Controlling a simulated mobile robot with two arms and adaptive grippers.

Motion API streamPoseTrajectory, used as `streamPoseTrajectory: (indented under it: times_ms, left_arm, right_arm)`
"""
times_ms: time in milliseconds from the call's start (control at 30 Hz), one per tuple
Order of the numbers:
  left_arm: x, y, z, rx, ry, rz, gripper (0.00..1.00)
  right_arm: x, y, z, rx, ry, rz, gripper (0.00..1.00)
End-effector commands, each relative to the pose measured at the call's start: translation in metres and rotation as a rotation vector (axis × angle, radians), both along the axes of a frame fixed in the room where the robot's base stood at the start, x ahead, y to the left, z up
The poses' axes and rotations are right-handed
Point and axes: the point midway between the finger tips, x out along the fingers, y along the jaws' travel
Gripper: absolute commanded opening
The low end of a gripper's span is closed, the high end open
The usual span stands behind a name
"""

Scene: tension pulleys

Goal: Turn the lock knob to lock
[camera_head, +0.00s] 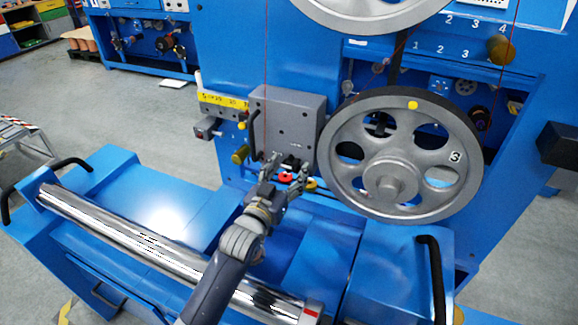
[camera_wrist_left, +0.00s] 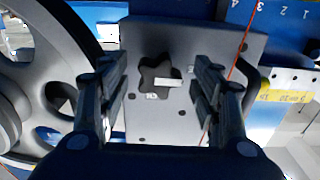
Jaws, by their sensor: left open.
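The lock knob is a black, star-shaped knob (camera_wrist_left: 160,76) on a grey plate (camera_wrist_left: 190,122) of the blue machine. In the wrist view it lies between the two fingers of my left gripper (camera_wrist_left: 161,80). In the head view my left gripper (camera_head: 288,170) reaches up to the lower part of the grey block (camera_head: 288,118). Its fingers are spread and hold nothing. The knob is mostly hidden by the fingers there. I cannot tell whether the fingers touch it. My right gripper is not in view.
A large spoked wheel (camera_head: 402,155) stands close to the right of my gripper. A thin red wire (camera_head: 266,60) runs down near the block. A chrome roller (camera_head: 120,232) lies in front, below my arm. Red (camera_head: 285,178) and yellow parts sit close to the fingers.

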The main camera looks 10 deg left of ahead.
Motion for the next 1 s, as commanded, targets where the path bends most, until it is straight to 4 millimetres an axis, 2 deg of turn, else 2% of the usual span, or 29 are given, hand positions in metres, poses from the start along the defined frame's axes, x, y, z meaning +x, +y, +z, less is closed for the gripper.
streamPoseTrajectory:
  times_ms: [33, 133, 400, 467, 600, 1000]
  left_arm:
    - [0.004, -0.001, 0.001, 0.000, -0.001, 0.000, 0.59]
    - [0.008, -0.002, 0.000, 0.000, -0.001, 0.000, 0.59]
    - [0.009, -0.002, 0.000, 0.000, -0.001, 0.000, 0.59]
    - [0.009, -0.002, 0.000, 0.000, -0.001, 0.000, 0.48]
    - [0.008, -0.002, 0.000, 0.000, 0.000, 0.000, 0.16]
    - [0.008, -0.001, 0.000, 0.040, -0.008, 0.000, 0.15]
  right_arm:
    - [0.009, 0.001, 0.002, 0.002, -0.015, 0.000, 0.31]
    - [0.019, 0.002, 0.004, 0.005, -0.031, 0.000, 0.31]
    - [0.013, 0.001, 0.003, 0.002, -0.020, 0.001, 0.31]
    - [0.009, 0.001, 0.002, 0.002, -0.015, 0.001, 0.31]
    - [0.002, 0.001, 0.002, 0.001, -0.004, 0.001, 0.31]
    - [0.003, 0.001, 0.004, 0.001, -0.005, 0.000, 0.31]
